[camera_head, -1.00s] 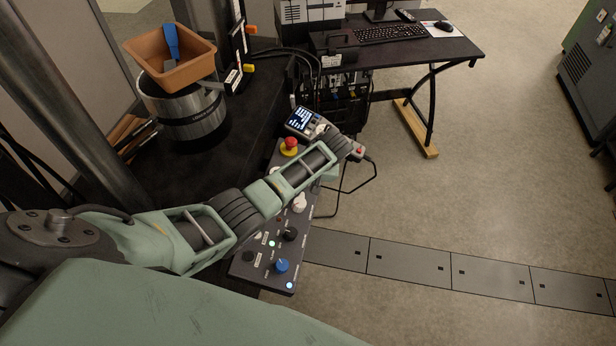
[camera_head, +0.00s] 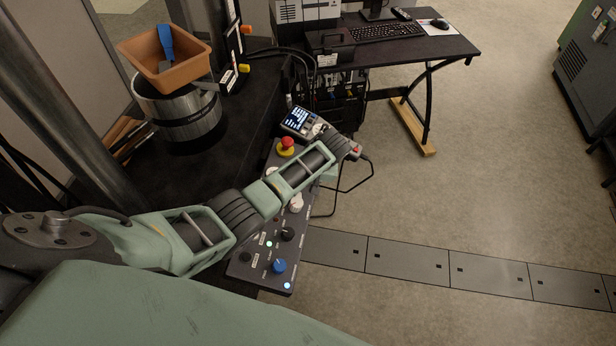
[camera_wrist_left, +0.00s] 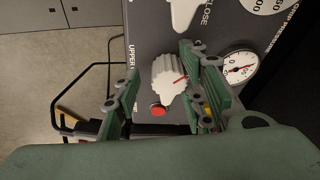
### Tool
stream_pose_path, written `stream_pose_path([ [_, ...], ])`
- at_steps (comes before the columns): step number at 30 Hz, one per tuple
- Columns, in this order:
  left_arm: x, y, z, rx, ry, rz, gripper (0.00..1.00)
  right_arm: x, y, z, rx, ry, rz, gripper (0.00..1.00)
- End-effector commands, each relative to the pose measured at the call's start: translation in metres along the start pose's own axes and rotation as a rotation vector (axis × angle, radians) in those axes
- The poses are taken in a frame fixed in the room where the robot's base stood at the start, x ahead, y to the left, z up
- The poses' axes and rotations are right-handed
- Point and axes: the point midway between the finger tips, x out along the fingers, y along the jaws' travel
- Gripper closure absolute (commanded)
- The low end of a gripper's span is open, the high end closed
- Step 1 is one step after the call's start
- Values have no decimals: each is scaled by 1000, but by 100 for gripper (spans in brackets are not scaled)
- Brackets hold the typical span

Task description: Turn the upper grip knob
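A white ribbed knob (camera_wrist_left: 168,74) with a red mark stands on the dark panel in the left wrist view, near lettering that reads "UPPER". My left gripper (camera_wrist_left: 160,66) is open, with one green finger on each side of this knob. The left finger is clearly apart from it; the right finger is close, and I cannot tell if it touches. In the head view my left arm reaches over the control panel (camera_head: 264,258) and hides part of it. A white knob (camera_head: 297,203) shows beside the arm there; the fingers are hidden. My right gripper is not in view.
A dial gauge (camera_wrist_left: 240,65) and a white handle (camera_wrist_left: 184,12) near "CLOSE" flank the knob. The panel also carries a red emergency button (camera_head: 287,144), a black knob (camera_head: 288,233) and a blue knob (camera_head: 279,266). A lit display unit (camera_head: 298,119) stands at its far end.

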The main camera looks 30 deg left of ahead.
Motion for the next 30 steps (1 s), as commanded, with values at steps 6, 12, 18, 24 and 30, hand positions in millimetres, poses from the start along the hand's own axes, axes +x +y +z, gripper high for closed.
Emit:
stream_pose_path([
  [6,-1,-1,0,-1,0,-2,62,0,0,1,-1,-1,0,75],
  [12,-19,0,-1,-1,2,0,62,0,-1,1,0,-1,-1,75],
  [18,-57,0,-1,-1,2,2,62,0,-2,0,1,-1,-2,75],
  [24,-97,1,0,0,2,3,62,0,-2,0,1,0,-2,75],
  [30,-117,1,0,0,-1,1,62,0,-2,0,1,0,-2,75],
])
